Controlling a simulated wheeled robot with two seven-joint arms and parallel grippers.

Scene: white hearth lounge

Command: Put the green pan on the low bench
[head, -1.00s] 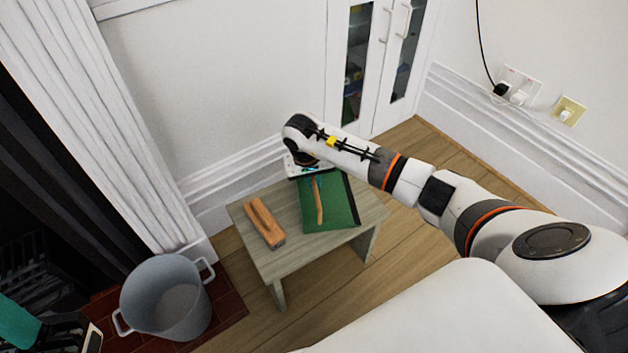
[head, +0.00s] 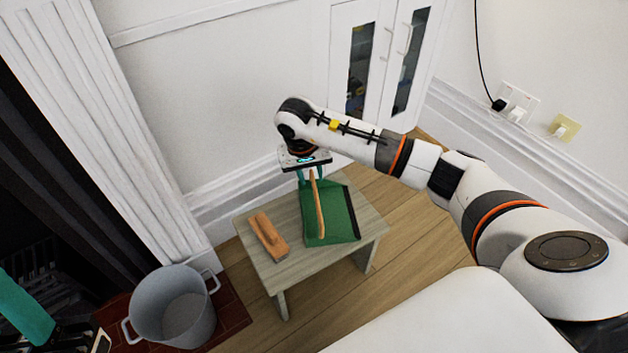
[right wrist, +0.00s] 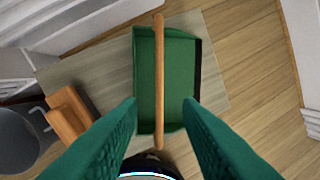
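The green pan (head: 338,217) is a dustpan with a long wooden handle (head: 319,210). It rests on the right part of the low bench (head: 285,270), a small grey-green wooden stool. My right gripper (head: 311,180) is above the pan near the handle's far end. In the right wrist view the gripper's green fingers (right wrist: 162,103) are wide apart, with the pan (right wrist: 180,80) and its handle between and beyond them; nothing is gripped. My left gripper (head: 28,312) shows only partly at the lower left corner, and its opening is not clear.
A wooden brush (head: 268,236) lies on the bench left of the pan. A grey bucket (head: 172,310) with two handles stands on red tiles left of the bench. A white cabinet (head: 385,65) and wall are behind. Wooden floor is free to the right.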

